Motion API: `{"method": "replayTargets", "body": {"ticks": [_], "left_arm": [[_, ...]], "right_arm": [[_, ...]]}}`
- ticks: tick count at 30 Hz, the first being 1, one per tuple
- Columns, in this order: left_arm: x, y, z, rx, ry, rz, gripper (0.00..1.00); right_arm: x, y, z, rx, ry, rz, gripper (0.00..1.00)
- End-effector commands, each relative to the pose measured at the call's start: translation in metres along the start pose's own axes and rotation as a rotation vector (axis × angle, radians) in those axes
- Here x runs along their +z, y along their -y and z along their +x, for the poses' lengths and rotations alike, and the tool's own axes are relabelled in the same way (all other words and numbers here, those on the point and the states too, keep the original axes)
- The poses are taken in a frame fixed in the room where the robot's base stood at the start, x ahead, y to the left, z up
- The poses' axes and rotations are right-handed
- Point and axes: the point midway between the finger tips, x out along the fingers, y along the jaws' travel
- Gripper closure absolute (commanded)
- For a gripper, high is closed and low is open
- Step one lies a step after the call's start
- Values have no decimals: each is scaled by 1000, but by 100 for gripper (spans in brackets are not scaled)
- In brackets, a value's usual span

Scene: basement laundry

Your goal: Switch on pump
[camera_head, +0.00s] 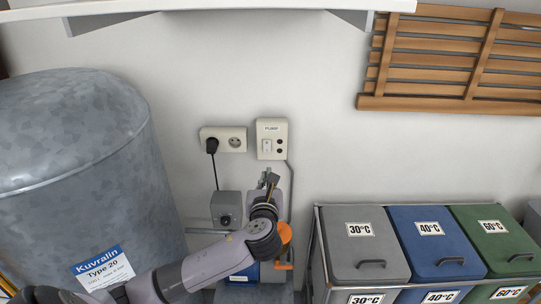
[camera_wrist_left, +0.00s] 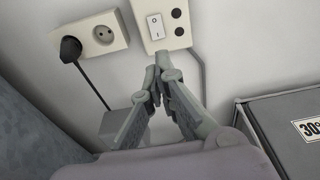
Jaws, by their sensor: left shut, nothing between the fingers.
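The pump switch box (camera_head: 272,138) is a cream plate on the wall, labelled PUMP, with a white rocker switch and two dark round spots on its right side. In the left wrist view the rocker switch (camera_wrist_left: 155,26) shows above the fingertips. My left gripper (camera_head: 268,177) is shut and empty, just below the switch box. In the left wrist view its fingertips (camera_wrist_left: 159,67) meet close under the box's lower edge; I cannot tell whether they touch it. Part of the blue pump unit (camera_head: 243,274) shows behind my left arm. My right gripper is not in view.
A double socket (camera_head: 223,139) with a black plug is left of the switch box. A grey box (camera_head: 227,209) sits below it. A large metal tank (camera_head: 75,165) stands at left. Lidded laundry bins (camera_head: 366,246) stand at right. A shelf (camera_head: 210,5) hangs above.

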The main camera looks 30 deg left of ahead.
Motion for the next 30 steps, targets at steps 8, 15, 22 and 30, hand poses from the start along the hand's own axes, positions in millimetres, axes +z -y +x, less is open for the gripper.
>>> {"method": "replayTargets", "body": {"ticks": [8, 15, 22, 30], "left_arm": [[1, 0, 30, 2, -1, -2, 100], [1, 0, 83, 4, -1, -3, 100], [0, 0, 122, 1, -2, -3, 100], [0, 0, 140, -1, -1, -3, 100]], "right_arm": [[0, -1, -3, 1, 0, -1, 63], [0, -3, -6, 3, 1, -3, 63], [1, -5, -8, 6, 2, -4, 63], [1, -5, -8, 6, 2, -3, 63]]}}
